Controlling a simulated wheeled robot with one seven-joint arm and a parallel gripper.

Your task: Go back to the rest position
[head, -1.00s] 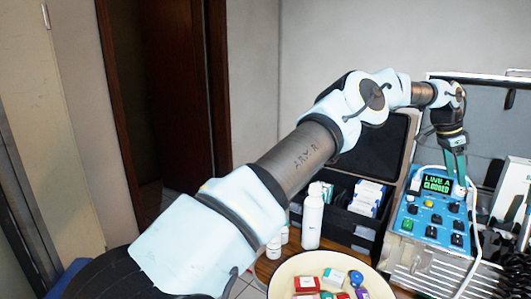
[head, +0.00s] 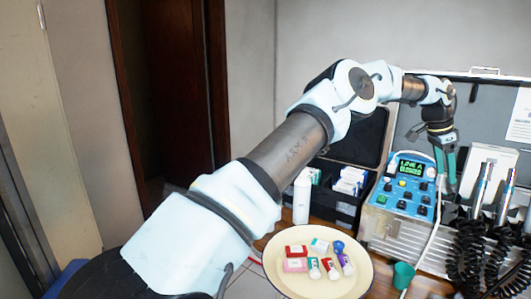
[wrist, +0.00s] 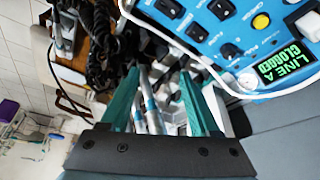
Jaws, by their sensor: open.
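My gripper (head: 446,166) is at the right in the head view, pointing down, with its teal fingers apart and nothing seen between them. It hangs just right of the blue control panel (head: 397,211), apart from it as far as I can tell. The panel's small screen reads "LINE A CLOGGED" in green, and it also shows in the wrist view (wrist: 284,62). In the wrist view my gripper (wrist: 165,85) has its two teal fingers spread, with handpieces and cables visible beyond them.
Dental handpieces (head: 483,184) with coiled black cords stand right of the panel. A cream plate (head: 285,279) with several small coloured items lies at the front. A white bottle (head: 302,198), a black case (head: 334,207) and a teal cup (head: 403,275) are nearby.

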